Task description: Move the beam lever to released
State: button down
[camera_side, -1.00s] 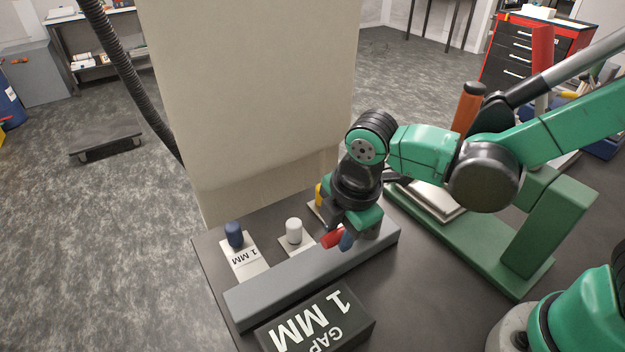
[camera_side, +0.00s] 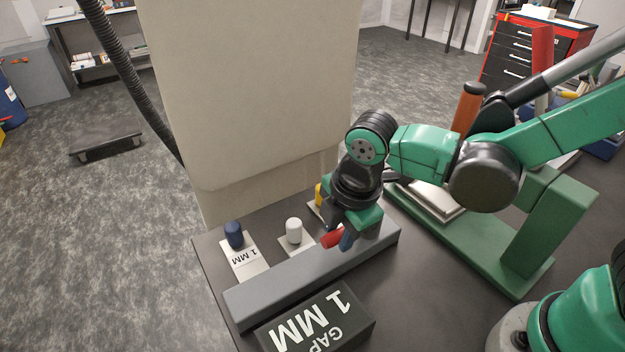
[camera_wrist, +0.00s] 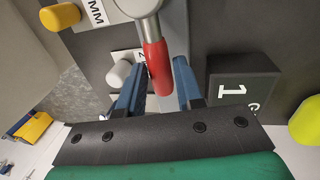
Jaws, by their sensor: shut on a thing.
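The beam lever is a grey rod with a red grip; the red grip (camera_side: 332,238) pokes out beside my gripper (camera_side: 345,240) in the side view, just above the grey bar. In the wrist view the red grip (camera_wrist: 158,68) lies between the two blue fingers of my gripper (camera_wrist: 158,85), with its grey rod running up to the top edge. My gripper is shut on the red grip. The lever's pivot is hidden in the side view behind my gripper and wrist.
Blue (camera_side: 234,234), white (camera_side: 294,230) and yellow (camera_side: 319,194) knobs stand on small plates behind the grey bar (camera_side: 290,285). A dark "GAP 1 MM" block (camera_side: 318,322) sits in front. A tall beige panel (camera_side: 262,100) rises behind. A green frame (camera_side: 535,235) stands right.

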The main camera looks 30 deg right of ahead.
jog(key=shift+s, duration=0.1)
jog(key=n, duration=0.1)
jog(key=s+n, duration=0.1)
jog(key=n, duration=0.2)
jog(key=shift+s+d+y, duration=0.3)
jog(key=shift+s+y, duration=0.1)
jog(key=n, duration=0.1)
jog(key=s+d+n, duration=0.1)
jog(key=n, duration=0.1)
jog(key=shift+s+n+y, duration=0.3)
jog(key=d+n, duration=0.1)
jog(key=n, duration=0.1)
jog(key=s+n+g, duration=0.1)
jog(key=n, duration=0.1)
jog(key=shift+s+d, duration=0.2)
jog(key=shift+d, duration=0.15)
jog(key=shift+s+d+n+y, duration=0.25)
jog(key=shift+d+n, duration=0.3)
jog(key=shift+n, duration=0.65)
jog(key=c, duration=0.6)
grip_release()
